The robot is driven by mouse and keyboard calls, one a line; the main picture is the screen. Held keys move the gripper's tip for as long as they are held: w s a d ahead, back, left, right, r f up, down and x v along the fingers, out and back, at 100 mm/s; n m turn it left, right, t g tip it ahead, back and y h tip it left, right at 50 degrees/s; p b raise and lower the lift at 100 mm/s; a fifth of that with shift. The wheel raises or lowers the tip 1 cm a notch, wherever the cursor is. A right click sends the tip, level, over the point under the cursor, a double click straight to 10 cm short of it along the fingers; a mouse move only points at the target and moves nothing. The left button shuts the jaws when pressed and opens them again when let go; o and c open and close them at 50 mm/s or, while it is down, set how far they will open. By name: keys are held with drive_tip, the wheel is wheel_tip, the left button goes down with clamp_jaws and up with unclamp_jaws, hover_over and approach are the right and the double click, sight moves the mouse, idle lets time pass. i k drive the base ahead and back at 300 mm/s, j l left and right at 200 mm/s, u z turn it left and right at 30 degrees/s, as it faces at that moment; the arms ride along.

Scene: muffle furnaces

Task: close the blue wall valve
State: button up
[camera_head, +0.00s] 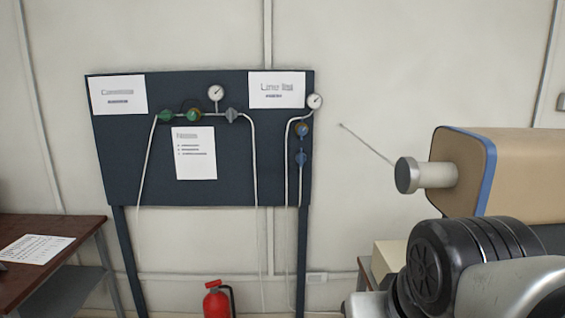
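A dark blue-grey wall panel (124,183) on two legs stands against the wall, left of centre. On its right side are two small blue valve fittings, an upper round one (302,130) and a lower one (301,158), on a thin pale pipe line under a round gauge (315,101). They are too small to tell whether either is open or closed. A black and silver part of my arm fills the bottom right corner. My gripper is not visible in this view, and nothing is seen touching the valves.
Green valves (194,115) and another gauge (216,92) sit on the panel's other line. A red fire extinguisher (217,301) stands below. A brown table (70,228) is at left. A beige, blue-edged body (525,175) with a grey cylinder and thin rod juts in from the right.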

sight(301, 158)
drive_tip(key=j+z, duration=0.2)
drive_tip(key=j, duration=0.45)
drive_tip(key=i+j+z, duration=0.3)
drive_tip(key=j, duration=0.35)
drive_tip(key=i+j+z, duration=0.15)
drive_tip(key=j, duration=0.25)
drive_tip(key=i+j+z, duration=0.25)
drive_tip(key=i, duration=0.25)
drive_tip(key=i+j+z, duration=0.25)
drive_tip(key=i, duration=0.2)
